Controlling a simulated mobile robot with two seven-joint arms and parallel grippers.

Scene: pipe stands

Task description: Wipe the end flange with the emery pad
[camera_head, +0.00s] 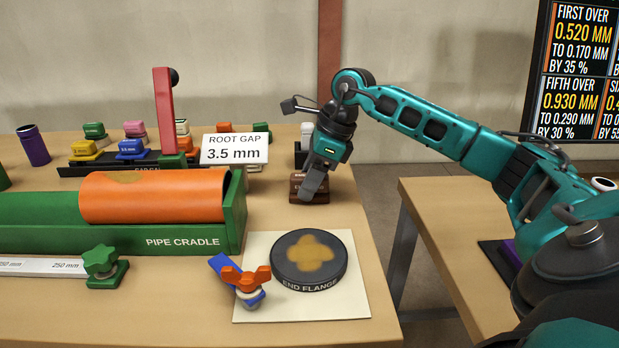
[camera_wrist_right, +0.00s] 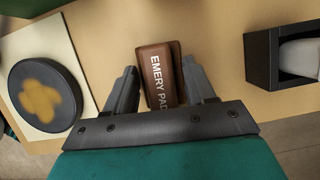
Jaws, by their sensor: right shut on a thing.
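The end flange (camera_head: 308,262) is a dark round disc with an orange-brown patch on its top, lying on a pale square mat (camera_head: 350,305). It also shows at the left of the right wrist view (camera_wrist_right: 65,112). The emery pad (camera_head: 300,181) is a brown block at the table's right side, behind the flange; its label reads in the right wrist view (camera_wrist_right: 155,62). My right gripper (camera_head: 312,192) is at the pad, its fingers on either side of it in the wrist view, shut on it. My left gripper is not in view.
A blue clamp with an orange wing knob (camera_head: 247,280) stands at the mat's left edge, close to the flange. A "ROOT GAP" sign (camera_head: 234,149) stands behind. A dark holder (camera_wrist_right: 262,58) is beside the pad.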

